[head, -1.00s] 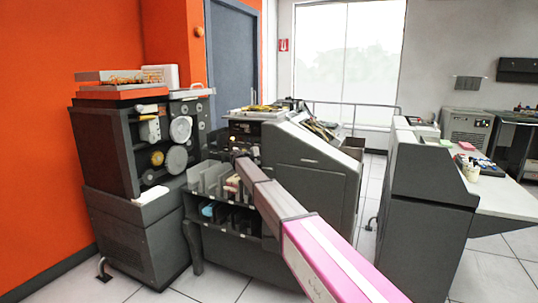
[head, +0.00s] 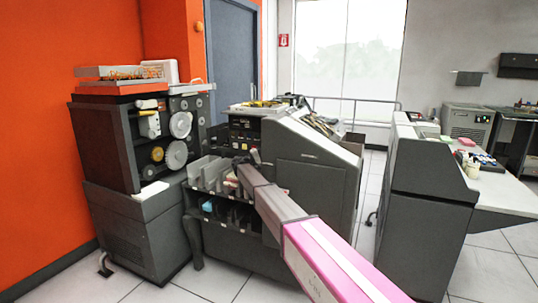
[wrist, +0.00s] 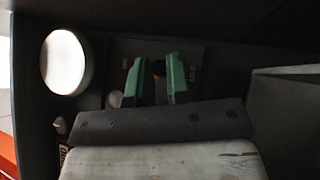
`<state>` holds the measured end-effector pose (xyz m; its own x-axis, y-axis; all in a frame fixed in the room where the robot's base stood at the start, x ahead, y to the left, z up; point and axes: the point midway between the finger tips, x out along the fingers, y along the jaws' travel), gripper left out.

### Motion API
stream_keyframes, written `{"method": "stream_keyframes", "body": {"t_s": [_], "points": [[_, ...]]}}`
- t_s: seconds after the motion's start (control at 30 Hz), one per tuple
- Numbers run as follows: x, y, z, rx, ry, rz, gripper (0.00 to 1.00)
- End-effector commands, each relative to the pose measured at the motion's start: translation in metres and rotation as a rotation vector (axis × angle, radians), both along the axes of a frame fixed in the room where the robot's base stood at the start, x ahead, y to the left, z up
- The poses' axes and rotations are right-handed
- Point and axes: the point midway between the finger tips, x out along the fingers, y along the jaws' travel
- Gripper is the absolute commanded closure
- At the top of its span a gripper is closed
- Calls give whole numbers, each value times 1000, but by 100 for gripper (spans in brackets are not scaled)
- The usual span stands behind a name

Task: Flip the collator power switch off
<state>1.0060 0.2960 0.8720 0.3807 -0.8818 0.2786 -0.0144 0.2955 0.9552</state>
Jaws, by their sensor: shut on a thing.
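The collator (head: 312,190) is the dark grey machine with a slanted top in the middle of the head view. Its dark control panel (head: 243,132) is on the left, just behind my gripper (head: 248,160), which is small and dark there. In the wrist view my gripper (wrist: 155,80) has two green fingers pointing at a dark panel (wrist: 195,58) with small light markings. A small reddish part, which I take as the power switch (wrist: 158,68), shows between the fingers. The fingers are shut on it. Its lever position is too dark to tell.
A large white round part (wrist: 66,62) sits left of the fingers. Card pockets (head: 208,175) stand below my gripper. Free floor (head: 375,185) lies between collator and desk.

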Motion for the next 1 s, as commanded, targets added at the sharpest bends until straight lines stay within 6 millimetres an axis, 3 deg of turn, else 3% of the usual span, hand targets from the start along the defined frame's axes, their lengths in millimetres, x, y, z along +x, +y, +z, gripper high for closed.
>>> {"method": "stream_keyframes", "body": {"t_s": [0.17, 0.2, 0.27, 0.67, 1.0], "points": [[-1, 0, 0, 1, 1, -1, 100], [-1, 0, 0, 1, 1, -1, 77], [-1, 0, 0, 1, 1, -1, 57], [-3, 6, -2, 1, 2, 1, 57], [-26, 62, -9, 1, 2, 2, 57]]}}
